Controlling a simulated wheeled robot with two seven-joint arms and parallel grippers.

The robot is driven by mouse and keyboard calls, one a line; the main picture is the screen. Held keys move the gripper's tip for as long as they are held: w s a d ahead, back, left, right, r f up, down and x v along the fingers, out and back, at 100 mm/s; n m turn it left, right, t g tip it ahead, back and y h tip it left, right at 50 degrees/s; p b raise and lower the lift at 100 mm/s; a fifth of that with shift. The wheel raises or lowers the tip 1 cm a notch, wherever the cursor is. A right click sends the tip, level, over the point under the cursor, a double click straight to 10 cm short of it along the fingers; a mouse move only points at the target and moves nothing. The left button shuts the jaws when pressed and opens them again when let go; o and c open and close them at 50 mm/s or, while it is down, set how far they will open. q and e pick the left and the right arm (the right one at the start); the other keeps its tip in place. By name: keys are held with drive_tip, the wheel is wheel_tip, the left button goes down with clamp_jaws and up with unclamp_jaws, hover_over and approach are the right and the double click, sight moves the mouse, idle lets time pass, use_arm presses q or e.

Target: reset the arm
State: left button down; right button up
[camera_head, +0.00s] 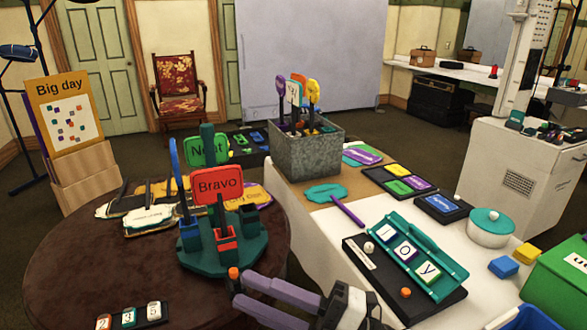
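My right gripper (239,290) comes in at the bottom middle, over the front right edge of the round brown table. Its two purple-grey fingers point left and are apart, with nothing visible between them. A small orange knob (233,272) shows right at the upper fingertip; I cannot tell whether they touch. My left gripper is not in view.
The round table (70,275) bears a teal stand (222,262) with "Bravo" (218,185) and "Next" (207,150) signs, close beyond my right gripper. Number tiles (130,316) lie front left. A white-clothed table (325,235) holds a metal bin (300,158) and a letter tray (445,250).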

drive_tip(key=w+d+f+m+t+h, duration=0.2)
drive_tip(key=d+f+m+t+h, duration=1)
drive_tip(key=f+m, duration=0.7)
drive_tip(key=s+d+f+m+g+h, duration=0.3)
drive_tip(key=s+d+f+m+g, duration=0.1)
drive_tip(key=s+f, duration=0.3)
drive_tip(key=s+d+f+m+g+h, duration=0.2)
drive_tip(key=s+d+f+m+g, duration=0.2)
drive_tip(key=s+f, duration=0.4)
drive_tip(key=shift+s+d+f+m+g+h, duration=0.35)
drive_tip(key=shift+s+d+g, duration=0.3)
drive_tip(key=shift+s, duration=0.4)
